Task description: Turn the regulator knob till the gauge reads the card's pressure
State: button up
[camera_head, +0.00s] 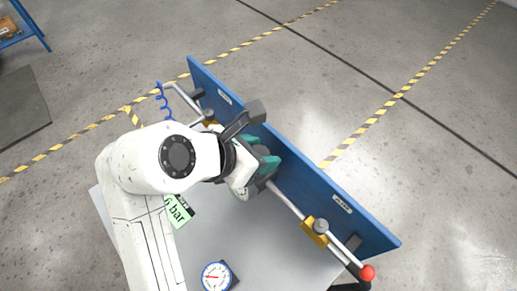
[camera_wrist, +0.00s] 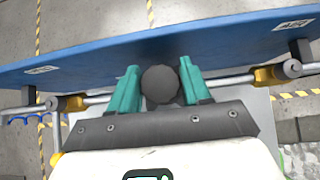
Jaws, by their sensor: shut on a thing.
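The regulator knob (camera_wrist: 160,86) is a dark round knob on the pipe in front of the blue board. My gripper (camera_wrist: 160,72) has teal fingers on both sides of the knob and is shut on it. In the head view my gripper (camera_head: 267,158) hides much of the knob. A white gauge (camera_head: 216,276) with a blue rim lies at the bottom of the head view; its red needle points left, and its numbers are too small to read. A green card (camera_head: 178,211) shows "bar" after a digit, partly hidden by my arm, that looks like 6 or 5.
A blue board (camera_head: 330,190) with white labels stands along the grey table (camera_head: 265,250). A silver pipe with yellow fittings (camera_head: 315,232) runs before it. A red ball-ended handle (camera_head: 368,273) is at the right end, and a blue coiled hose (camera_head: 160,95) at the left.

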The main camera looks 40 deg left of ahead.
jog(key=c, duration=0.3)
jog(key=shift+r+p, duration=0.1)
jog(key=shift+p, duration=0.3)
